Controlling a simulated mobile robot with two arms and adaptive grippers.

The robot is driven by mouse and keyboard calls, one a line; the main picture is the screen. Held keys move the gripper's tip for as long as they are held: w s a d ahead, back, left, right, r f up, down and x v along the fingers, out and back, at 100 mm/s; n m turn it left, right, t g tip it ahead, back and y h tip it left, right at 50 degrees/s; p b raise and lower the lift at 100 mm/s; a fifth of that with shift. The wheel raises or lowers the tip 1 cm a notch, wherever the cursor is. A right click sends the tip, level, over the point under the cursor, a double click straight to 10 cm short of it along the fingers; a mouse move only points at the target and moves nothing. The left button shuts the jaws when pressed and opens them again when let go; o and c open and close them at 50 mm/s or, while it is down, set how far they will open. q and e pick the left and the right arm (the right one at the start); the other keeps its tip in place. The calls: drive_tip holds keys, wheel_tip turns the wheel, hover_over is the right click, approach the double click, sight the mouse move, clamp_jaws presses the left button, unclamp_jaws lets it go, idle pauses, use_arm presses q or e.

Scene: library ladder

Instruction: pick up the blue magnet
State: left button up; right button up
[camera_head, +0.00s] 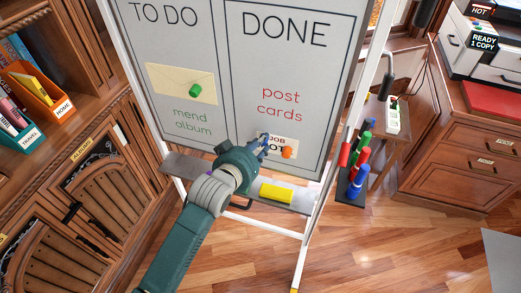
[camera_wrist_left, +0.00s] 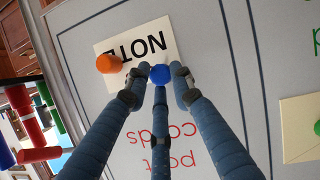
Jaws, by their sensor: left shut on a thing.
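The blue magnet (camera_wrist_left: 160,74) sits between the fingertips of my left gripper (camera_wrist_left: 160,77) in the left wrist view. The gripper is shut on it, in front of a white note (camera_wrist_left: 168,49) on the whiteboard. I cannot tell whether the magnet still touches the board. In the head view my left gripper (camera_head: 264,146) is at the lower part of the DONE column and covers part of the note (camera_head: 278,140). An orange magnet (camera_head: 287,152) is on the note just right of the gripper; it also shows in the left wrist view (camera_wrist_left: 109,63). My right gripper is not in view.
The whiteboard (camera_head: 240,65) carries an envelope (camera_head: 170,82) with a green magnet (camera_head: 195,90). A ledge below holds a yellow block (camera_head: 276,193). Coloured markers (camera_head: 357,180) stand right of the board.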

use_arm(q)
wheel_tip(320, 180, up, 3)
drive_tip(key=shift+r, duration=0.1)
drive_tip(key=s+a, duration=0.3)
drive_tip(key=s, duration=0.8)
drive_tip(key=s+a, duration=0.4)
drive_tip(key=s, duration=0.8)
drive_tip(key=shift+s+a, duration=0.2)
drive_tip(key=shift+a, duration=0.1)
